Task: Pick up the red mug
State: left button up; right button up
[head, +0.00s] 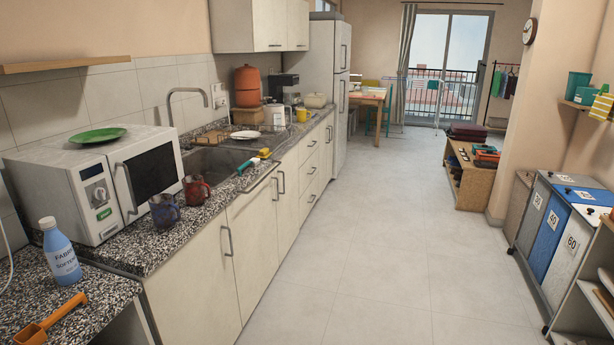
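A red mug (196,190) with dark mottling stands upright on the speckled granite counter (190,228), near the counter's front edge and in front of the white microwave. A similar dark blue mug (164,210) with reddish patches stands just to its left, nearer to me. The two mugs look close together but apart. The sink (215,161) lies behind the red mug, to its upper right. Neither of my grippers is in view.
A microwave (100,185) with a green plate (99,135) on top stands left of the mugs. A blue-white bottle (59,251) and an orange scoop (48,320) are nearer. Brushes (250,163) lie by the sink. The floor (375,245) is clear; sorting bins (549,233) stand right.

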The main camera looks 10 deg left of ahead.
aim_at(193, 185)
jog(key=i+l+u, duration=0.15)
jog(key=i+u, duration=0.25)
jog(key=i+l+u, duration=0.25)
jog(key=i+u, duration=0.15)
jog(key=i+l+u, duration=0.65)
jog(key=l+u, duration=0.15)
